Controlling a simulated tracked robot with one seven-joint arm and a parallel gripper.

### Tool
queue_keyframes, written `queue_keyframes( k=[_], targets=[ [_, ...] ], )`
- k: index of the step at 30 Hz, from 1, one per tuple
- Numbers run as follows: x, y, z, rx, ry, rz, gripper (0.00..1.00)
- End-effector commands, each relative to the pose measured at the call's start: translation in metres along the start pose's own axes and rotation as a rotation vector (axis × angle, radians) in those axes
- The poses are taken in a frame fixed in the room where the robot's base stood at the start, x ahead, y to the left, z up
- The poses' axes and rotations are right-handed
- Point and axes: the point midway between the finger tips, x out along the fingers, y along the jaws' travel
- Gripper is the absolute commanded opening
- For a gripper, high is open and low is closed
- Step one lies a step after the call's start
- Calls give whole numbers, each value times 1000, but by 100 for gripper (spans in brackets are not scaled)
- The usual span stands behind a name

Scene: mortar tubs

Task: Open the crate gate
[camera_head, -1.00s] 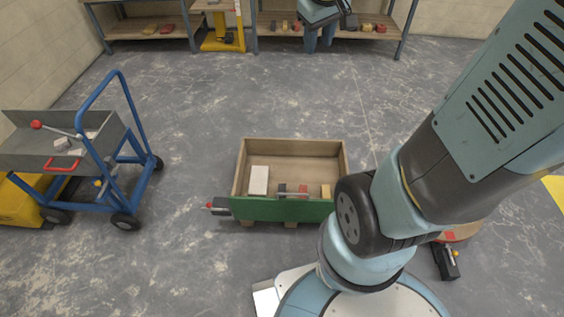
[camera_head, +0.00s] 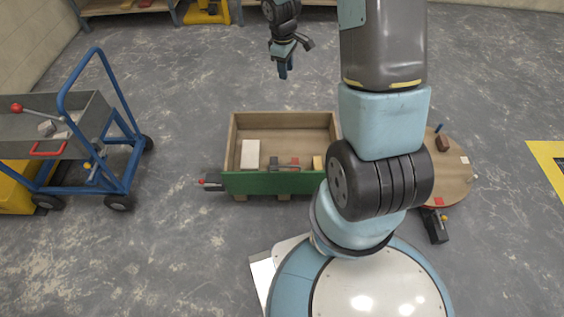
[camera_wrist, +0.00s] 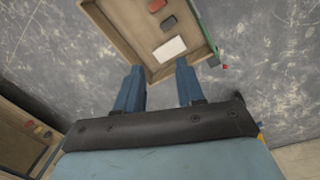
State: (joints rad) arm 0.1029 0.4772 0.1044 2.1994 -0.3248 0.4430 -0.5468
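The wooden crate (camera_head: 233,135) stands on the floor in the middle of the head view. Its green gate (camera_head: 262,184) forms the near side and stands upright. A dark fitting with a red-tipped handle (camera_head: 203,182) sits at the gate's left end. My gripper (camera_head: 284,76) is in the air beyond the crate's far side, pointing down. In the wrist view my gripper (camera_wrist: 158,88) has its two blue fingers apart with nothing held. The crate (camera_wrist: 118,38) lies ahead of the fingers there, with a thin strip of green gate (camera_wrist: 207,32) and a red tip (camera_wrist: 225,67) at right.
The crate holds a white block (camera_head: 250,154) and smaller blocks. A blue trolley (camera_head: 112,185) with a grey tray stands left. A round wooden table (camera_head: 450,185) is at right, partly behind my arm. Shelves line the back.

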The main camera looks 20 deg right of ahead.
Motion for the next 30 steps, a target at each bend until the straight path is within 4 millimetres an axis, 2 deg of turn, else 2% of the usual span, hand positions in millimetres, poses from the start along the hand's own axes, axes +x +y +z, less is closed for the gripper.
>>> queue_keyframes(
  k=[1,10,18,24,30],
  targets=[
    [20,-1,-2,-24,-8,-19,38],
    [127,-16,-11,-188,-23,-111,38],
    [222,-47,-9,-325,-13,-203,38],
    [273,-71,-5,-397,3,-254,38],
    [295,-82,-3,-428,13,-275,38]
  ],
)
